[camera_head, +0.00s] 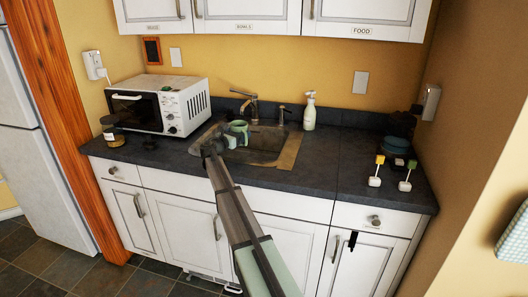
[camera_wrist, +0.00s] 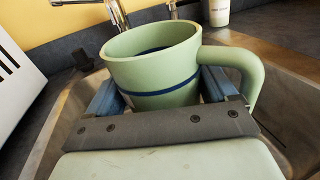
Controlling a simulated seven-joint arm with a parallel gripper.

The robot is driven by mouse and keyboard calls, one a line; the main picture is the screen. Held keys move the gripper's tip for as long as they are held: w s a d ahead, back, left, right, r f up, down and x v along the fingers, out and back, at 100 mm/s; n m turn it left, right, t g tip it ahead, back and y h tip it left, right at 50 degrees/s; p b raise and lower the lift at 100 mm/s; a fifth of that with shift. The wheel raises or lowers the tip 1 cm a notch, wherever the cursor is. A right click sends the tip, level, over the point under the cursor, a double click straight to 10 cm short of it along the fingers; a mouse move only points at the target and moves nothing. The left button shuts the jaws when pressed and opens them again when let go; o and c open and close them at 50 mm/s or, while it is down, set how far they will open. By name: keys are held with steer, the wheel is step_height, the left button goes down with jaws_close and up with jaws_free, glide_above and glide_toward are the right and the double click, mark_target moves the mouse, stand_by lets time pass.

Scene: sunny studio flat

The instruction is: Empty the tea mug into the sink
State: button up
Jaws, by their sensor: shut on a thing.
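The tea mug (camera_wrist: 153,72) is pale green with a dark blue band, and its handle points right in the wrist view. My gripper (camera_wrist: 160,95) is shut on the mug's body, one finger on each side. The mug is upright or nearly so; its inside bottom is hidden, so I cannot tell what it holds. In the head view the mug (camera_head: 238,130) and my gripper (camera_head: 212,150) are over the left part of the sink (camera_head: 290,150). The steel basin (camera_wrist: 285,120) shows below and around the mug in the wrist view.
A tap (camera_head: 250,103) stands behind the sink, with a soap bottle (camera_head: 309,112) to its right. A white microwave (camera_head: 160,103) is close on the left. Dish brushes (camera_head: 376,172) stand on the right counter. The counter (camera_head: 325,160) right of the sink is clear.

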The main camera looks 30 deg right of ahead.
steer(key=shift+w+a+r, duration=0.7)
steer(key=shift+r, duration=0.15)
steer(key=shift+w+a+r, duration=0.65)
steer(key=shift+w+r, duration=0.05)
steer(key=shift+r, duration=0.1)
